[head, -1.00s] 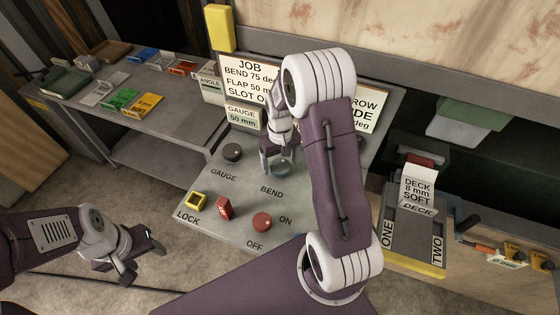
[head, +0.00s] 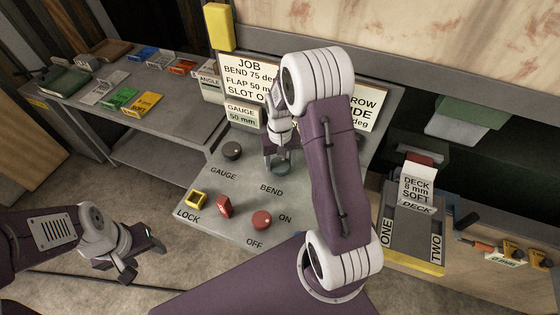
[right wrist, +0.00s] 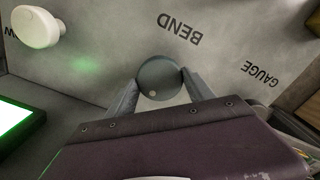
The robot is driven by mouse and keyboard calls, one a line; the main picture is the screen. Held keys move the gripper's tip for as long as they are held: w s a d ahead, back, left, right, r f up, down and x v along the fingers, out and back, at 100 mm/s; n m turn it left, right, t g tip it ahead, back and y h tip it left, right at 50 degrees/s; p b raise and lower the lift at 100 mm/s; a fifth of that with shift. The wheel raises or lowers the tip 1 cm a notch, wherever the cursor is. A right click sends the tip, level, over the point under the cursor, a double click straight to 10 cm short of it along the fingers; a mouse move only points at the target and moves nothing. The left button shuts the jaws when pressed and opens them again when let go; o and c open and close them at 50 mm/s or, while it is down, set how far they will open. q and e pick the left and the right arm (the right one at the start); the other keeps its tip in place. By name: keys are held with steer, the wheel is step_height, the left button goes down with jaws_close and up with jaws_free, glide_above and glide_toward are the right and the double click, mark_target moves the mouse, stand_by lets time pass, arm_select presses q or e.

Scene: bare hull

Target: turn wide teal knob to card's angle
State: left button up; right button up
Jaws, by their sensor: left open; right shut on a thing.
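The wide teal knob (head: 280,167) sits on the grey panel above the BEND label, mostly hidden by my right gripper. In the right wrist view the knob (right wrist: 160,78) is round and dark teal with a pale dot near its lower left edge. My right gripper (right wrist: 160,88) is shut on it, one finger on each side. In the head view my right gripper (head: 279,158) reaches down from above. The job card (head: 248,75) reads BEND 75 deg, partly covered by my arm. My left gripper (head: 142,257) is open and empty, low on the left, away from the panel.
The panel also holds a dark GAUGE knob (head: 232,151), a yellow LOCK piece (head: 196,199), a red switch (head: 224,207) and a red round button (head: 262,220). A pale knob (right wrist: 36,27) shows in the right wrist view. A side bench with coloured boxes stands left.

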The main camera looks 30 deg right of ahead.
mark_target(280, 164)
steer(key=m, duration=0.4)
steer(key=shift+m+p, duration=0.35)
steer(key=shift+m, duration=1.45)
steer(key=o, duration=1.4)
steer(key=shift+c, duration=0.2)
steer(key=shift+r, duration=0.1)
step_height(280, 164, up, 9)
steer(key=b, duration=0.1)
steer(key=shift+b, duration=0.3)
